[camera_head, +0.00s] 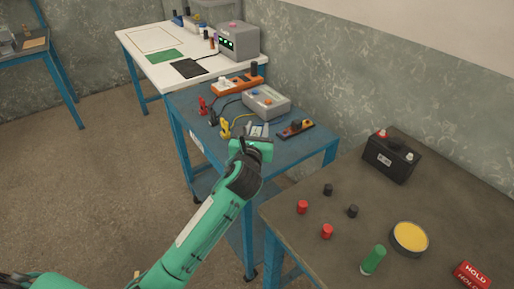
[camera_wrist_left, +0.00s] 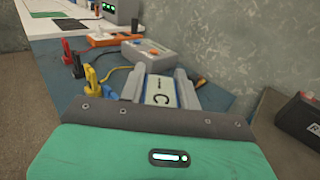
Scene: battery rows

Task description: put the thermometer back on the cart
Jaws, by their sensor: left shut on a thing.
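My left gripper (camera_head: 257,130) is shut on the thermometer, a small pale block with a dark letter C on its face. The thermometer (camera_wrist_left: 161,91) sits between the two grey fingers in the left wrist view. In the head view the gripper and thermometer are over the near part of the blue cart (camera_head: 292,151); I cannot tell whether the thermometer touches the cart top. My right gripper is in neither view.
On the cart are a grey box with knobs (camera_head: 266,101), red and yellow clamps with cables, an orange strip (camera_head: 237,85) and a dark-and-orange tool (camera_head: 295,129). A brown table (camera_head: 325,187) with a black battery (camera_head: 390,157) stands right. The cart's front right corner is clear.

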